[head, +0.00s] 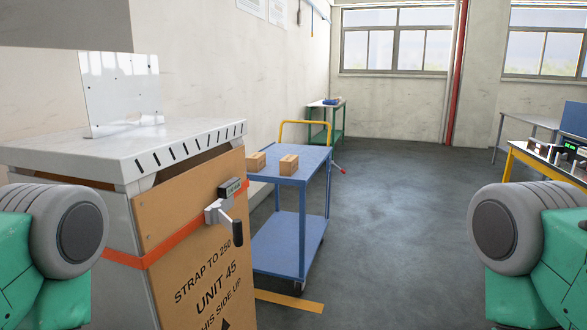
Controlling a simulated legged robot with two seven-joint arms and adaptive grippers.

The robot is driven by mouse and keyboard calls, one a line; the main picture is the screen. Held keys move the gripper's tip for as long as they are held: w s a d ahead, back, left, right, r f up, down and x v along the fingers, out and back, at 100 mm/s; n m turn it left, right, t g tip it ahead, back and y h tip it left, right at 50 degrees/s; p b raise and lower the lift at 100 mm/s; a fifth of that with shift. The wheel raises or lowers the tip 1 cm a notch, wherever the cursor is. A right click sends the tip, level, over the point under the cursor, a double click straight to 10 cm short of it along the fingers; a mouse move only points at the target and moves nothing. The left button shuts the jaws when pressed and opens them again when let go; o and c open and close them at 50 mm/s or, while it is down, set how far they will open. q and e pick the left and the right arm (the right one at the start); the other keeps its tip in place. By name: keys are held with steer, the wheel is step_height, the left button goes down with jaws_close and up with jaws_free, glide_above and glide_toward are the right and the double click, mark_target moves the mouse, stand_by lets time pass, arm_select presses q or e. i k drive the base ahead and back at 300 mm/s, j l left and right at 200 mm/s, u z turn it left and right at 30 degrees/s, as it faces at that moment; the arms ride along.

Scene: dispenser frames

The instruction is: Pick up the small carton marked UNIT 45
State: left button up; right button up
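The marking UNIT 45 shows on a big brown carton (165,215) close in front at the left. It also reads STRAP TO 250 and THIS SIDE UP, cut off by the lower edge. An orange strap (180,243) runs around it, with a tensioner (224,213) bearing a small display. Two small cartons, a left one (256,162) and a right one (289,164), sit apart on a blue trolley (325,158); I can read no marking on them. Green and grey links of my arms show at both lower sides; neither gripper is in view.
A green-legged bench (336,104) stands far back. A yellow-edged table (545,168) with devices is at the right. Grey floor (400,220) between is clear.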

mark_target(289, 165)
steer(key=i+l+z, duration=0.4)
steer(key=i, duration=0.15)
steer(key=i+z, duration=0.4)
steer(key=i, duration=0.2)
steer(key=i+u, duration=0.1)
steer(key=i, duration=0.5)
steer(key=i+l+u, duration=0.1)
steer(key=i, duration=0.55)
steer(key=i+l+u, duration=0.1)
steer(key=i, duration=0.5)
